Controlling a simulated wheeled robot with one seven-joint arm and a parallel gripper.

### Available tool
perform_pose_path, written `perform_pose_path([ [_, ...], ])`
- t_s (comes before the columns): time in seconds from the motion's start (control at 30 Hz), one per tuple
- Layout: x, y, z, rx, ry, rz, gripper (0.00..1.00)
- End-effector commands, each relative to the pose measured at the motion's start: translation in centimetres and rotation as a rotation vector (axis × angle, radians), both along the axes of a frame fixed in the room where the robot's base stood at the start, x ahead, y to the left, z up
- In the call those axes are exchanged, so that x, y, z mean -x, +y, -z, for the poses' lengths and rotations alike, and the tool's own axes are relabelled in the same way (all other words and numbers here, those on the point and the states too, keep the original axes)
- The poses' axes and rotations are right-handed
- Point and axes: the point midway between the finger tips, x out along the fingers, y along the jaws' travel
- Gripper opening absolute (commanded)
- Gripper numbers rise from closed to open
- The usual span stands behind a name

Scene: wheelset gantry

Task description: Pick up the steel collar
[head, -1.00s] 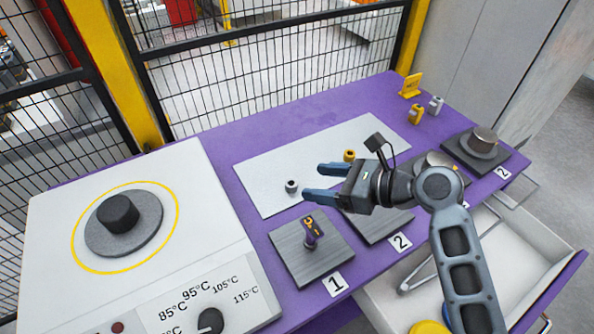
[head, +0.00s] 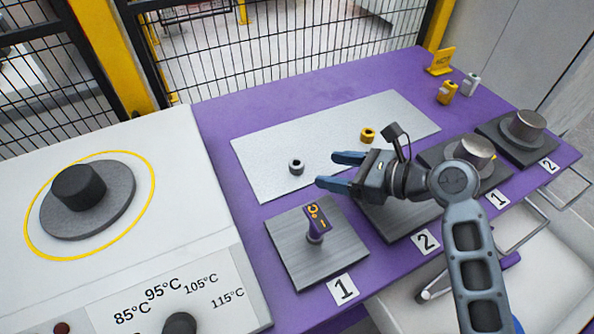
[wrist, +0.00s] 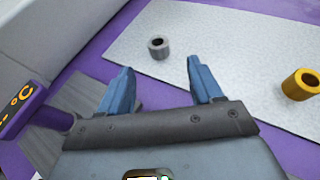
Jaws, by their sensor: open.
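The steel collar (head: 297,167) is a small grey ring standing on the light grey mat (head: 262,168), left of my gripper. It also shows in the wrist view (wrist: 158,48), beyond and between my fingertips, apart from them. My gripper (head: 334,170) is open and empty, with blue fingers pointing left toward the collar. In the wrist view both fingers (wrist: 160,68) are spread with nothing between them. A brass collar (head: 368,135) stands on the same mat to the right, also in the wrist view (wrist: 300,84).
A steel plate labelled 1 (head: 290,260) carries an upright purple temperature gauge (head: 316,222) in front of the mat. A heater with a dark cylinder (head: 78,187) is at left. More plates with metal cylinders (head: 523,126) are at right. A mesh fence (head: 270,70) stands behind the purple table.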

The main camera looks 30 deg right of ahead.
Motion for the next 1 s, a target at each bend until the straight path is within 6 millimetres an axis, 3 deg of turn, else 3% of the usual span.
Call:
perform_pose_path([
  [0.6, -5.5, 3.8, 2.1, -0.001, 0.0, -0.002, 0.65],
  [0.9, -6.0, 4.1, 2.3, 0.0, -0.001, 0.0, 0.65],
  [1.0, -6.0, 4.1, 2.3, -0.001, -0.001, 0.0, 0.57],
])
